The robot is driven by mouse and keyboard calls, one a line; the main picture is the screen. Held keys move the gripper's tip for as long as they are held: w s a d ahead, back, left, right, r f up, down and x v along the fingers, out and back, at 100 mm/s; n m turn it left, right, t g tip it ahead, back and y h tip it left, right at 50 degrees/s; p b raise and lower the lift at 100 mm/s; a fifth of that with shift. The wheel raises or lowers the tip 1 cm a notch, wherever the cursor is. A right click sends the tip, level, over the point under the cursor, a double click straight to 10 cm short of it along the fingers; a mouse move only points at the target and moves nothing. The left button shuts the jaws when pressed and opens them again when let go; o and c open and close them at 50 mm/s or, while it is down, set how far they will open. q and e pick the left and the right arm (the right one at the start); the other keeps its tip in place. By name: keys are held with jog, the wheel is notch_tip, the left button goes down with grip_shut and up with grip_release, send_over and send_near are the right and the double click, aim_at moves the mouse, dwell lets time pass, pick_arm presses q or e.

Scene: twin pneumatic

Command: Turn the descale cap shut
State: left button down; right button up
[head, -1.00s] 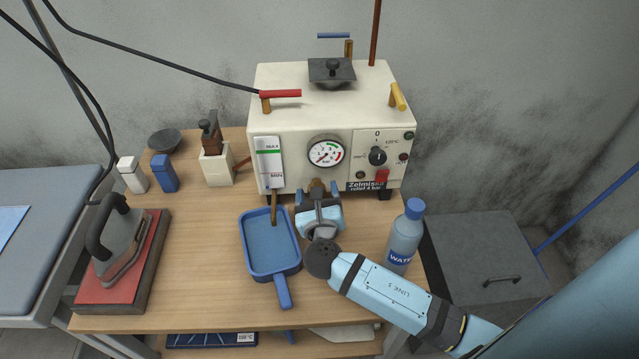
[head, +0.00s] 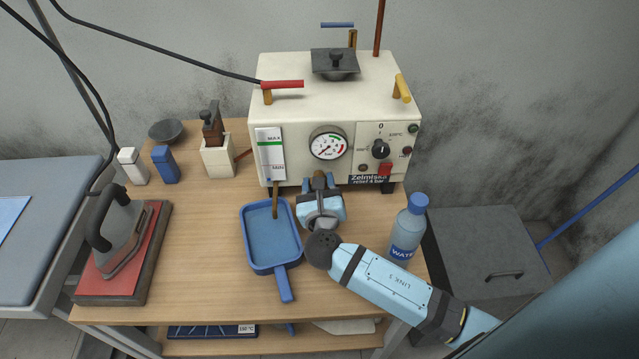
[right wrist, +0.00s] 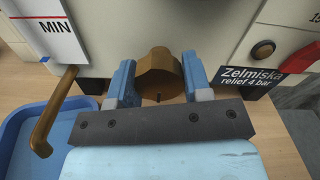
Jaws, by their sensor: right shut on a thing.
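The descale cap (right wrist: 160,77) is a round brass piece low on the front of the cream boiler (head: 310,113). In the right wrist view it sits between the two blue fingers of my right gripper (right wrist: 161,84), which is shut on it. A small dark mark shows on the cap's lower edge. In the head view my right gripper (head: 319,182) reaches the boiler's lower front, and its body hides most of the cap. How far the cap is turned cannot be told. My left gripper is not in view.
A blue tray (head: 246,250) lies left of my right gripper, under a bent brass spout (head: 275,198). A water bottle (head: 408,230) stands close to my right arm. An iron (head: 120,237) rests on a red pad at left. A pressure gauge (head: 328,146) is above the cap.

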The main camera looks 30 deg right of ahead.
jog(key=shift+m, duration=1.4)
jog(key=m, duration=0.3)
jog(key=shift+m, duration=0.4)
jog(key=o, duration=0.8)
jog(key=shift+o, duration=0.6)
